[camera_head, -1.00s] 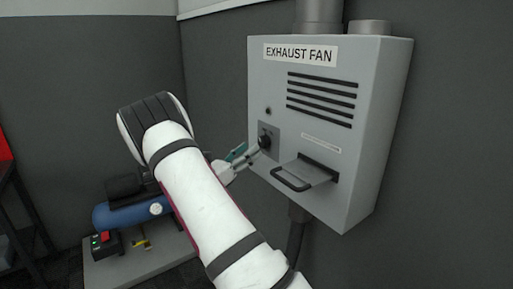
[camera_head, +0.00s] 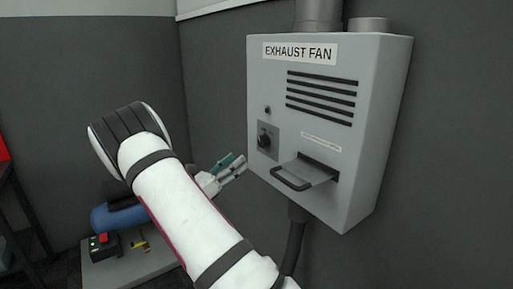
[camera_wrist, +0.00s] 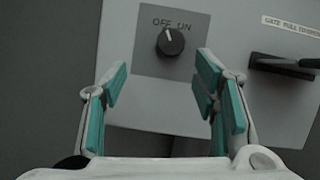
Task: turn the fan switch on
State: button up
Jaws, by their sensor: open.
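The fan switch is a black rotary knob (camera_head: 264,139) on a grey plate at the lower left of the exhaust fan box (camera_head: 385,110). In the wrist view the knob (camera_wrist: 171,42) sits below the words OFF and ON, and its white pointer line points up and slightly left, toward OFF. My gripper (camera_head: 236,164) is to the left of and below the knob, apart from it. In the wrist view its two teal-padded fingers (camera_wrist: 162,76) are spread and empty, with the knob ahead of the gap between them.
A black gate handle (camera_head: 292,180) sticks out of the box to the right of the knob. A dark hose (camera_head: 294,240) hangs below the box. A blue tank (camera_head: 112,216) and a red switch box (camera_head: 103,240) stand low at the left.

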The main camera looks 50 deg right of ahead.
jog(key=shift+b+v, duration=0.5)
jog(key=shift+v, duration=2.25)
jog(key=v, duration=1.1)
jog(key=shift+a+f, duration=0.2)
jog(key=shift+a, duration=0.15)
jog(key=shift+w, duration=0.15)
jog(key=m+y+p, duration=0.1)
jog(key=y+p, duration=0.4)
jog(key=p, duration=0.3)
send_near(260, 142)
jog(key=shift+g, duration=0.3)
jog(key=p+x, duration=0.2)
jog(key=x, duration=0.7)
jog(key=shift+d, duration=0.25)
jog(key=shift+c, duration=0.6)
